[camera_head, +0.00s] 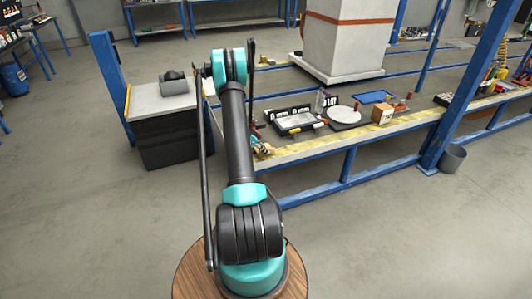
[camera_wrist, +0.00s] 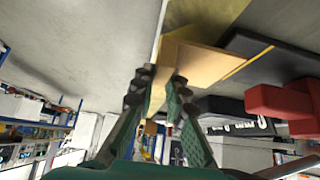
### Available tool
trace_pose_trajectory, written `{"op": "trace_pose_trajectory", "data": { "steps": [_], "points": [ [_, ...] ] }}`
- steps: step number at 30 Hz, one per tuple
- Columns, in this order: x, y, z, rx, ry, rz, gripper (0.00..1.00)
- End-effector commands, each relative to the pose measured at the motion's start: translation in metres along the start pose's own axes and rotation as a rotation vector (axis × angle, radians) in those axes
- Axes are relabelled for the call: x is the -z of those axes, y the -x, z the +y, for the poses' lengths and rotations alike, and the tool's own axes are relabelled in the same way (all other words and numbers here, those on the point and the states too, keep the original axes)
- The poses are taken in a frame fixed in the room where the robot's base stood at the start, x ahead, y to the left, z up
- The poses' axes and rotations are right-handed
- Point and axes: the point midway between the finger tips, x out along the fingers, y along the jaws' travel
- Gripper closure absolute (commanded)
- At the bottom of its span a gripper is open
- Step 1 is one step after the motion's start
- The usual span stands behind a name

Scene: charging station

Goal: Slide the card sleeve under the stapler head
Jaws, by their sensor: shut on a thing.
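In the wrist view my gripper (camera_wrist: 163,88) is shut on a flat tan piece, which I take for the card sleeve (camera_wrist: 200,58). The sleeve sticks out beyond the fingertips toward the upper right. Its far end lies close to a dark flat slab (camera_wrist: 275,48); I cannot tell whether they touch. I cannot pick out the stapler or its head with certainty in either view.
Red blocks (camera_wrist: 282,102) stand right of my gripper in the wrist view. In the head view the bench (camera_head: 310,148) holds a framed tray (camera_head: 295,121), a round pale plate (camera_head: 344,114), a tan box (camera_head: 382,114) and a blue tray (camera_head: 376,97). A dark cabinet (camera_head: 165,140) stands left.

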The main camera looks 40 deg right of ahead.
Motion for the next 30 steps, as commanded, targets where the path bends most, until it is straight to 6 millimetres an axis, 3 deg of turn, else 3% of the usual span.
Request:
{"op": "trace_pose_trajectory", "data": {
  "steps": [7, 30],
  "points": [
    [-0.0012, -0.0011, -0.0091, 0.0, 0.0, 0.0, 1.0],
    [-0.0014, -0.0013, -0.0112, 0.0, 0.0, 0.0, 1.0]
  ]
}}
